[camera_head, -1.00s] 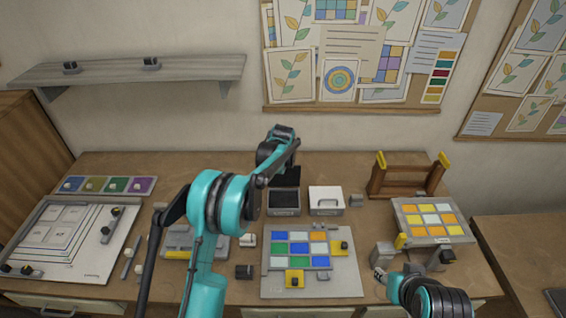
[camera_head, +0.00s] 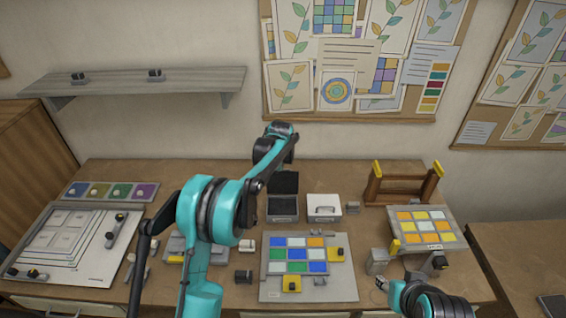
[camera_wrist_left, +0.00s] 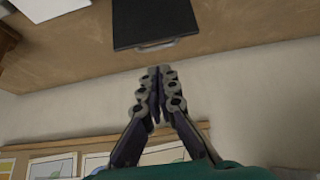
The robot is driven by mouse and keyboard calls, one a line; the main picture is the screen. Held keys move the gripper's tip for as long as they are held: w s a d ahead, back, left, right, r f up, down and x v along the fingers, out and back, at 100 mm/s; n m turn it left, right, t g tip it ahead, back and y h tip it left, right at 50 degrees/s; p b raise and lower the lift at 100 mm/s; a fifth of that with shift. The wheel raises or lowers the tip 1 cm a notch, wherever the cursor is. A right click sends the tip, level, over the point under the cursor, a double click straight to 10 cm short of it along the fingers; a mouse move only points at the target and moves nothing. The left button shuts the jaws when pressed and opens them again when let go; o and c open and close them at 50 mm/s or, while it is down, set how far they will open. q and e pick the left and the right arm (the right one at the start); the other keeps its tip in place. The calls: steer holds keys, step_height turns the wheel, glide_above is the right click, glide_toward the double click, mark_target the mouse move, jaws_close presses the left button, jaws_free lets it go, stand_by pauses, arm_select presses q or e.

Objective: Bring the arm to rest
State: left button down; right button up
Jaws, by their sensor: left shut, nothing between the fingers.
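My left arm (camera_head: 208,215) rises from the bottom in the head view, and its forearm reaches up above the back of the workbench. Its fingers are hidden there. In the left wrist view my left gripper (camera_wrist_left: 160,72) has its two dark fingers together with nothing between them, apart from the dark lidded box (camera_wrist_left: 155,25). My right arm (camera_head: 425,300) comes in low at the right in the head view. Its gripper end (camera_head: 381,283) is small and partly hidden near the bench front, so its fingers cannot be read.
The workbench (camera_head: 130,172) holds a tile panel (camera_head: 270,292) in the middle, a second panel (camera_head: 450,213) and a wooden rack (camera_head: 400,190) at right. A white box (camera_head: 323,208) stands beside the dark box (camera_head: 283,213). A wall shelf (camera_head: 190,82) is at upper left.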

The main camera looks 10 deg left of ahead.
arm_select(q)
steer(key=s+r+m+b, duration=0.15)
steer(key=s+b, duration=0.35)
steer(key=s, duration=0.7)
steer(key=s+r+n+b, duration=0.15)
steer(key=s+b, duration=0.35)
steer(key=s, duration=0.7)
steer(key=s+f+m+b, duration=0.1)
steer(key=s+f+b, duration=0.3)
steer(key=s, duration=0.7)
steer(key=s+f+m+t+h+b, duration=0.1)
steer(key=s+f+b, duration=0.3)
steer(key=s+f, duration=0.5)
steer(key=shift+s+f, duration=0.3)
steer(key=shift+s, duration=0.6)
steer(key=shift+d, duration=0.1)
